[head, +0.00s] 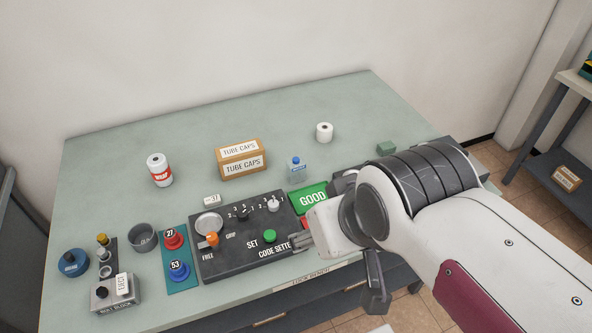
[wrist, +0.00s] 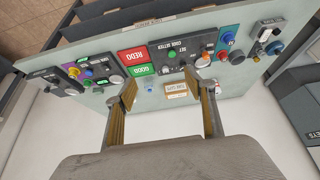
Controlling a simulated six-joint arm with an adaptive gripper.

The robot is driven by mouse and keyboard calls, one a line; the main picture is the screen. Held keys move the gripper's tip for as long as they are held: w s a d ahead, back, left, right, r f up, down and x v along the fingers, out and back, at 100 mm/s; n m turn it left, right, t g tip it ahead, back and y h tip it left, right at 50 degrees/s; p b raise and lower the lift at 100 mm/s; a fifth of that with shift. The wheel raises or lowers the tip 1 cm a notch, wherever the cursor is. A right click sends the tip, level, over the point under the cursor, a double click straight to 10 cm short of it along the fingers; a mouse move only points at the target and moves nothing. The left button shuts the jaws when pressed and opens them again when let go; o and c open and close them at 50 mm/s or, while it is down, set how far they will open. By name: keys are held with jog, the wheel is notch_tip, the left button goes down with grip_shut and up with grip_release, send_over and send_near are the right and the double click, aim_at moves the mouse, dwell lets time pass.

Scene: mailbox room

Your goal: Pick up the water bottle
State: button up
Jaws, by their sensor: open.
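The water bottle (head: 296,172) is small and clear, with a blue cap and a label. It stands upright on the table (head: 360,100), behind the green GOOD pad. My gripper (head: 301,242) is in front of it, near the CODE SETTER panel's right end, open and empty. In the wrist view the bottle (wrist: 149,87) looks small, between the two spread fingers of my gripper (wrist: 158,78) and apart from them.
A box of tube caps (head: 241,159) stands left of the bottle, and a white roll (head: 324,132) stands behind it to the right. A black control panel (head: 235,255) lies in front. A white and red canister (head: 160,170) is further left. The back of the table is clear.

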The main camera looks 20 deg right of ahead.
jog(key=w+d+f+t+h, duration=0.1)
jog(key=w+d, duration=0.1)
jog(key=w, duration=0.4)
jog(key=w+d+f+t, duration=0.1)
jog(key=w+d+f, duration=0.1)
jog(key=w, duration=0.5)
jog(key=t, duration=0.3)
send_over(297, 170)
jog(key=s, duration=0.7)
notch_tip(297, 170, down, 12)
jog(key=f, duration=0.2)
jog(key=w+f+t+y, duration=0.1)
jog(key=f, duration=0.1)
jog(key=w+f+t, duration=0.1)
jog(key=f, duration=0.1)
jog(key=shift+f+n, duration=0.25)
jog(key=shift+n, duration=0.05)
jog(key=shift+f+t+y, duration=0.3)
jog(key=shift+f+t, duration=0.1)
jog(key=shift+f, duration=0.35)
jog(key=shift+x, duration=1.2)
jog(key=shift+w+f, duration=0.1)
jog(key=shift+w, duration=0.05)
